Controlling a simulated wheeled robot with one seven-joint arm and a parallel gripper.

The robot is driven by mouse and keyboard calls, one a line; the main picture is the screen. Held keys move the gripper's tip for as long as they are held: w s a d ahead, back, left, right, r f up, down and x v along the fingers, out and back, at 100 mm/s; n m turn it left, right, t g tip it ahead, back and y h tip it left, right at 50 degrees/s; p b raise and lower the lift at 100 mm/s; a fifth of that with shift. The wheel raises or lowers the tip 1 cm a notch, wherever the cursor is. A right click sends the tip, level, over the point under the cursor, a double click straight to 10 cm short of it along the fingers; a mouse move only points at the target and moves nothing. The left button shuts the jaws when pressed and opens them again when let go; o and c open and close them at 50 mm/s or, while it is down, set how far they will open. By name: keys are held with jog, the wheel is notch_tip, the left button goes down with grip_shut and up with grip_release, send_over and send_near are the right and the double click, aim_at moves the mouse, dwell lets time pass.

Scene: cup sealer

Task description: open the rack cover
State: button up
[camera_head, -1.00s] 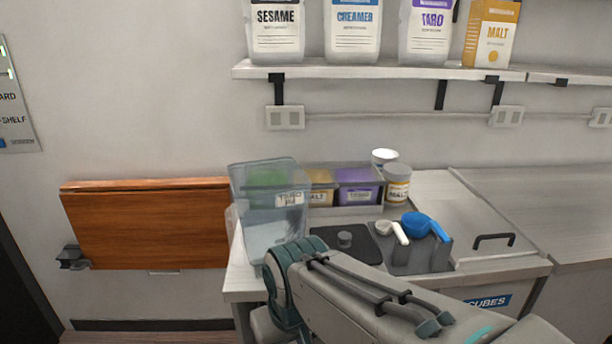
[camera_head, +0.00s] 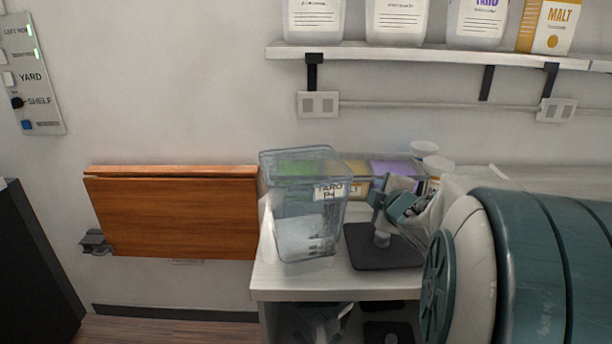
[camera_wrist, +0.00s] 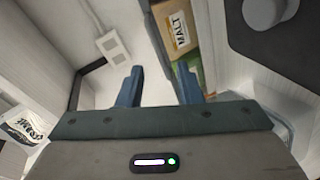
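The rack (camera_head: 362,178) stands at the back of the counter against the wall and holds coloured tubs. Its cover seems to be the clear, greyish upper part; its edges and state are hard to make out. A clear bin (camera_head: 308,235) with a TARO label hides the rack's left part. My gripper (camera_head: 393,205) is in front of the rack's right part. In the wrist view, my two blue fingers (camera_wrist: 158,86) are apart with nothing between them. The MALT tub (camera_wrist: 178,28) shows just beyond the right finger, beside a green tub (camera_wrist: 193,68).
White-lidded jars (camera_head: 437,164) stand right of the rack. A wall shelf (camera_head: 420,52) with packets is above. A folded wooden panel (camera_head: 175,215) is at left.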

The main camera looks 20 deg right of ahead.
jog(key=w+f+n+y, duration=0.1)
jog(key=w+n+y, duration=0.1)
jog(key=w, duration=0.5)
jog(key=w+a+f+n+t+y, duration=0.1)
jog(key=w+f+n+y, duration=0.1)
jog(key=w, duration=0.5)
jog(key=shift+n, duration=0.7)
jog(key=shift+f, duration=0.1)
grip_shut()
